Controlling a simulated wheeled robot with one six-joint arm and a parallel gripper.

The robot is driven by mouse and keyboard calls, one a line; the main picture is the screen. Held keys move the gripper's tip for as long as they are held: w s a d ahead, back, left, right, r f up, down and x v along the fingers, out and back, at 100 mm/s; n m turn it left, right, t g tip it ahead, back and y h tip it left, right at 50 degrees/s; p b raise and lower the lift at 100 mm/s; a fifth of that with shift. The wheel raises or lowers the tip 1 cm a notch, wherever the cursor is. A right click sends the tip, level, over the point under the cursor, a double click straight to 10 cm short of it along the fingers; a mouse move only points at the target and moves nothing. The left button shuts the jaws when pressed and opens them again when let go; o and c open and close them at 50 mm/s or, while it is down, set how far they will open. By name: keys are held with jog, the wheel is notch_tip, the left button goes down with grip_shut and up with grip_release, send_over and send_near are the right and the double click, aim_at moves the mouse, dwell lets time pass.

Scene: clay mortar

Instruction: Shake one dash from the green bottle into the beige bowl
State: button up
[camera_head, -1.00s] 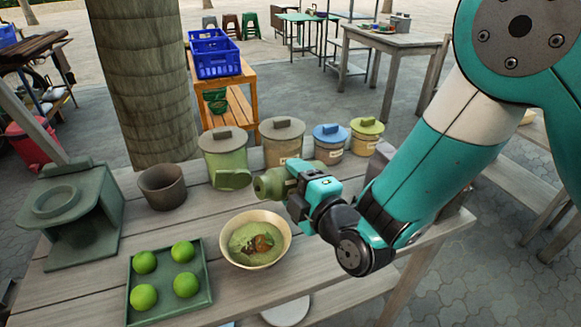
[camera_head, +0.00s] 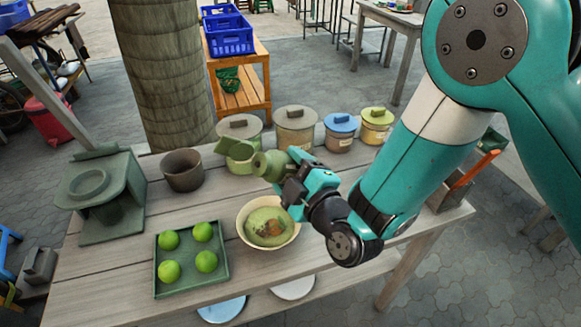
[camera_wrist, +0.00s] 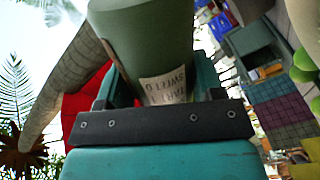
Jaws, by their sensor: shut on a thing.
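My gripper (camera_head: 289,178) is shut on the green bottle (camera_head: 266,164) and holds it above the table, just behind and above the beige bowl (camera_head: 243,228). The bottle lies tilted, its far end reaching left and slightly up in front of the green-lidded jar. In the wrist view the green bottle (camera_wrist: 150,40) sits between the fingers, with part of a pale label showing upside down. The bowl holds green food with an orange-brown topping. I cannot see anything falling from the bottle, and its opening is not clear.
Lidded jars (camera_head: 294,130) stand in a row behind the bottle. A dark brown pot (camera_head: 182,170) and a green stand (camera_head: 97,195) are at left. A green tray (camera_head: 222,281) with several limes lies left of the bowl. The table front is clear.

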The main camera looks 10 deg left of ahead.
aim_at(265, 157)
jog(key=shift+f+b, duration=0.15)
jog(key=shift+b, duration=0.65)
jog(key=shift+r+p, duration=0.35)
jog(key=shift+r, duration=0.1)
jog(key=s+a+r+m+p, duration=0.1)
jog(key=r+m+p, duration=0.2)
jog(key=p, duration=0.1)
jog(key=s+a+r+m+p, duration=0.1)
jog(key=r+m+p, duration=0.2)
jog(key=p, duration=0.1)
jog(key=s+a+r+m+p, duration=0.1)
jog(key=r+m+p, duration=0.2)
jog(key=r+p, duration=0.1)
jog(key=shift+s+a+r+m+p, duration=0.15)
jog(key=shift+r+m+p, duration=0.25)
jog(key=shift+m+p, duration=0.2)
jog(key=shift+s+a+r+m+p, duration=0.15)
jog(key=shift+r+m+p, duration=0.3)
jog(key=shift+m, duration=0.25)
jog(key=shift+d+f, duration=0.1)
